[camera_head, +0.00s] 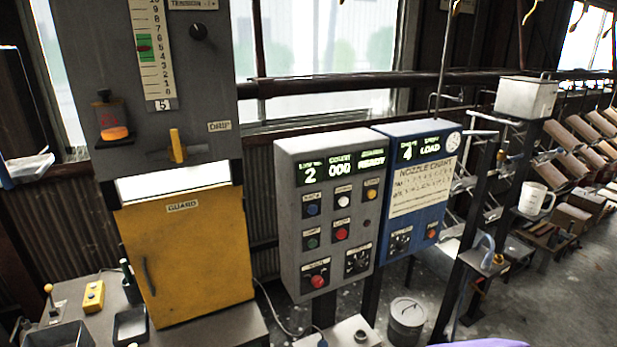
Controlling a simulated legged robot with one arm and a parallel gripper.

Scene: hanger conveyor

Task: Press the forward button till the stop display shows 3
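A grey control box (288,235) stands upright in the middle. Its lit displays (341,168) read 2, 000 and READY. Small captions over the displays and buttons are too blurred to read surely, so I cannot tell which is the stop display or the forward button. My gripper is not in view.
A large red button (318,281) and a dark selector knob (358,262) sit low on the grey box. The blue box has a knob (400,243) and an orange button (432,233). A yellow guard door (190,255) stands left. A lidded bucket (407,318) is on the floor.

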